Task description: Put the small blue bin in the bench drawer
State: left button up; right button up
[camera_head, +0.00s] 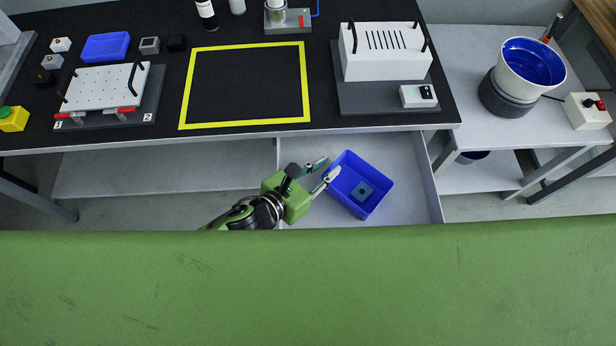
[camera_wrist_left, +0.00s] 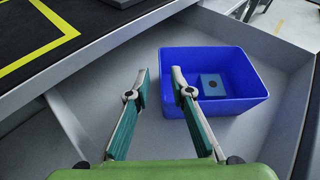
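The small blue bin (camera_head: 345,165) stands upright inside the pulled-out bench drawer (camera_head: 415,207), near its middle. A small grey-blue square piece (camera_head: 362,191) with a dark hole lies in it. The wrist view shows the bin (camera_wrist_left: 230,112) resting on the drawer floor (camera_wrist_left: 165,139). My left gripper (camera_head: 322,170) is at the bin's left side, its fingers apart. In the wrist view the bin's left edge appears between the open fingertips (camera_wrist_left: 160,69), with nothing clamped. I cannot tell whether a finger touches the bin. My right gripper is out of view.
The black bench top (camera_head: 250,80) overhangs the drawer's back. It carries a yellow-taped square, a white slotted box (camera_head: 385,55), a perforated white plate (camera_head: 100,88) and a flat blue tray (camera_head: 105,46). Drawer walls (camera_head: 432,180) stand around the bin. A round blue bowl unit (camera_head: 530,65) is at right.

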pick_arm(q)
jog(key=v, duration=0.8)
